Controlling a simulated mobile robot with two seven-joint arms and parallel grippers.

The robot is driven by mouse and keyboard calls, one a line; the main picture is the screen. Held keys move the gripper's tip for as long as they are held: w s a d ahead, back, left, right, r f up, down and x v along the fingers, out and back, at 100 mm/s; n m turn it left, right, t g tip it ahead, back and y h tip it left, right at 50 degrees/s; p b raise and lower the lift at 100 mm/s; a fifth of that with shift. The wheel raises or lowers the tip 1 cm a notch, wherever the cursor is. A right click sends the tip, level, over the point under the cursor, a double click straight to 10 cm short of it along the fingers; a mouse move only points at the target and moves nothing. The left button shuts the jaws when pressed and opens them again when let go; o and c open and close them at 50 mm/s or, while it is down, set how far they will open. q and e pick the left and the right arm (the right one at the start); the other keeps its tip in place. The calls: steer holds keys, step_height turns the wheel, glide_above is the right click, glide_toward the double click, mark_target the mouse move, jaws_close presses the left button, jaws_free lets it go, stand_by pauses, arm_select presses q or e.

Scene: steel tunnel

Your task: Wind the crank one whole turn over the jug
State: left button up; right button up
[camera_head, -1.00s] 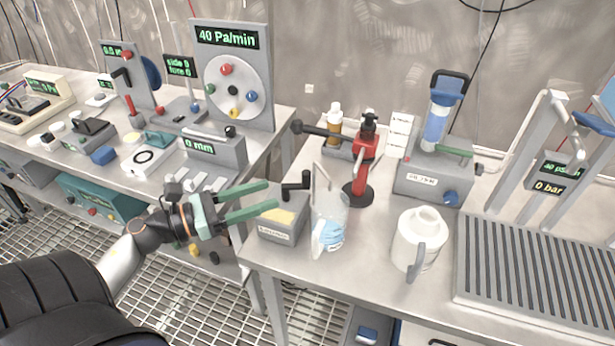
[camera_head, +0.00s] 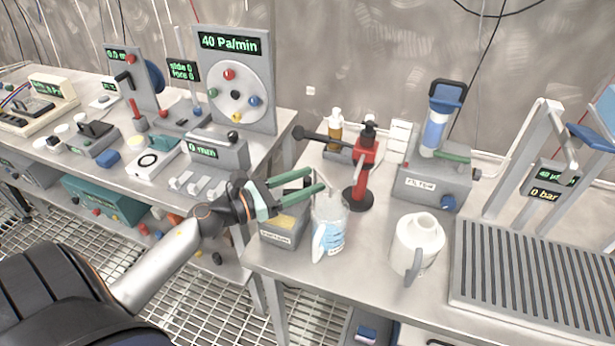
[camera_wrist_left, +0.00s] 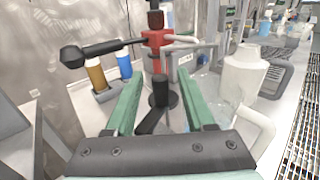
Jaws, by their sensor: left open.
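The crank box (camera_head: 283,232) is a small grey box at the front left corner of the right table. In the head view my left gripper hides its black crank. In the left wrist view the crank's upright black knob (camera_wrist_left: 160,91) stands between my fingers, with the crank arm (camera_wrist_left: 151,122) below it. The clear jug (camera_head: 331,237), with blue on its side, stands just right of the box. My left gripper (camera_head: 317,181) is open, its green fingers over the box and reaching to the jug's rim. It also shows in the left wrist view (camera_wrist_left: 163,84). My right gripper is not in view.
A red stand (camera_head: 365,165) with a dark side handle rises behind the jug. A white pitcher (camera_head: 416,243) stands to the right, before a grey filter unit (camera_head: 432,183). A gap separates the two tables.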

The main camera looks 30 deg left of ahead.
arm_select(q)
steer(key=shift+w+d, duration=0.15)
steer(key=shift+w, duration=0.1)
steer(key=shift+c, duration=0.2)
jaws_close()
stand_by(0.3)
